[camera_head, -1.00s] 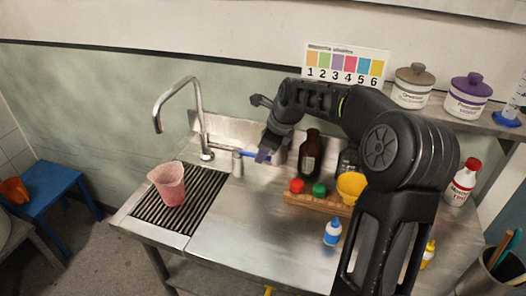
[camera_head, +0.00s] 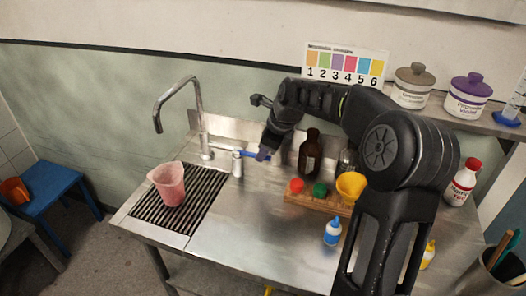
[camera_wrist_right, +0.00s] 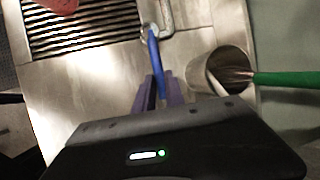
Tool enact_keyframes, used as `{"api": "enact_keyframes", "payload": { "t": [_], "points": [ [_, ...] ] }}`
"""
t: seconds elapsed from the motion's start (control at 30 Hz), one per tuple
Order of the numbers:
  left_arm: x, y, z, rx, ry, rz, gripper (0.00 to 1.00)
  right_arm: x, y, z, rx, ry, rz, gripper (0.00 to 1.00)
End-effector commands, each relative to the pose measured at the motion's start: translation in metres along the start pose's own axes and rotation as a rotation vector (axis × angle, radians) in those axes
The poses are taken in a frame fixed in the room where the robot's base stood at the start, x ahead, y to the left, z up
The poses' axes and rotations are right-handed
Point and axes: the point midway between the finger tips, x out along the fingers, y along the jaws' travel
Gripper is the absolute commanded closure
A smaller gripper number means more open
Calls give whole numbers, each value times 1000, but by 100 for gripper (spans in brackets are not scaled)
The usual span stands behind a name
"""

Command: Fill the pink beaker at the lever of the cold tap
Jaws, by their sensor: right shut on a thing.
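The pink beaker (camera_head: 168,184) stands upright on the black slotted drain grate, below the open end of the tap's spout (camera_head: 158,122). I see no stream of water, and I cannot tell whether any water is in it. The tap's blue lever (camera_head: 248,154) points right from the tap body. My right gripper (camera_head: 263,156) is shut on the blue lever near its outer end. In the right wrist view the lever (camera_wrist_right: 153,50) runs between the purple fingers (camera_wrist_right: 158,92), and a bit of the beaker (camera_wrist_right: 58,4) shows at the top. My left gripper is not in view.
A metal pot (camera_wrist_right: 218,72) with a green-handled brush stands beside the lever. A brown bottle (camera_head: 311,153) and a wooden rack (camera_head: 318,203) with red and green caps and a yellow cup (camera_head: 351,187) are right of the gripper. The steel counter (camera_head: 240,225) in front is clear.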

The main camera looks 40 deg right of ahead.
Motion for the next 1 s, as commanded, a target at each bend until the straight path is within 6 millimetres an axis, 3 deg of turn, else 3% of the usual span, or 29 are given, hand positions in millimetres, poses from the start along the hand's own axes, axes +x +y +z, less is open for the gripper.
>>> {"api": "enact_keyframes", "payload": {
  "t": [0.5,1.0],
  "points": [
    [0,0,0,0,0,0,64,0,0,0,4,1,-3,100],
    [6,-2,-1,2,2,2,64,-2,12,2,141,30,-59,100]
  ]
}}
